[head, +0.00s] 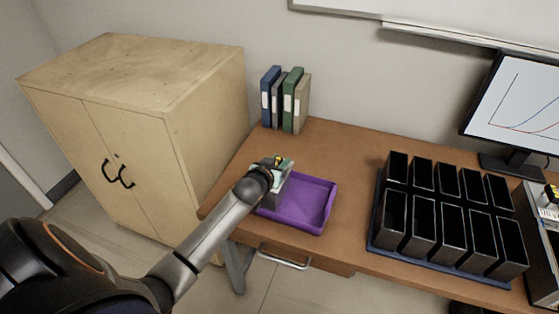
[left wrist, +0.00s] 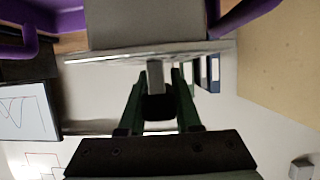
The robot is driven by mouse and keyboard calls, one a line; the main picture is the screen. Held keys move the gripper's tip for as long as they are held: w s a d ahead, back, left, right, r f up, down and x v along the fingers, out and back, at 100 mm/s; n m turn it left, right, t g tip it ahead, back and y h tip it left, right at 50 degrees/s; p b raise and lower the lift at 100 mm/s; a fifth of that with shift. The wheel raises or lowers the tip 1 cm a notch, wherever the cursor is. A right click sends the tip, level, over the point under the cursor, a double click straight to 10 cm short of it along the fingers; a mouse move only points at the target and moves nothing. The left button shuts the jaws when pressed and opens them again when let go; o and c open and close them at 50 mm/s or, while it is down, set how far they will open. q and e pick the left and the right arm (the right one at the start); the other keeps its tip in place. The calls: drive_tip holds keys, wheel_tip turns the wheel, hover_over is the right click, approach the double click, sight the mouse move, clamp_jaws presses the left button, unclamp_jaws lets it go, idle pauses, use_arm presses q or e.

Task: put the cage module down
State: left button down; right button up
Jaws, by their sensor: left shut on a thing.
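The cage module (head: 274,198) is a grey block, mostly hidden behind my left wrist in the head view. It is at the left end of the purple tray (head: 318,207); I cannot tell whether it touches the tray floor. My left gripper (head: 281,167) is above it. In the left wrist view, its green fingers (left wrist: 157,82) are shut on a narrow grey post of the module. The module's grey body (left wrist: 145,24) and flat plate fill the top middle there, with purple tray parts (left wrist: 245,14) on both sides. My right gripper is not in view.
Several black bins (head: 434,215) stand in two rows on a blue base to the right. Binders (head: 287,100) stand at the back left of the wooden desk (head: 340,150). A monitor (head: 515,100) is at the right, and a wooden cabinet (head: 140,120) at the left.

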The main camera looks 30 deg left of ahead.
use_arm(q)
drive_tip(key=c, duration=0.6)
unclamp_jaws()
drive_tip(key=shift+s+r, duration=0.2)
drive_tip(key=shift+r, duration=0.15)
drive_tip(key=p+v, duration=0.2)
drive_tip(key=v, duration=0.9)
drive_tip(key=s+d+f+m+g+h, duration=0.4)
drive_tip(key=s+d+f+h, duration=0.1)
drive_tip(key=s+d+f, duration=1.1)
drive_tip(key=s+f, duration=0.1)
drive_tip(key=s, duration=0.1)
drive_tip(key=shift+s+d, duration=0.35)
drive_tip(key=shift+s, duration=0.05)
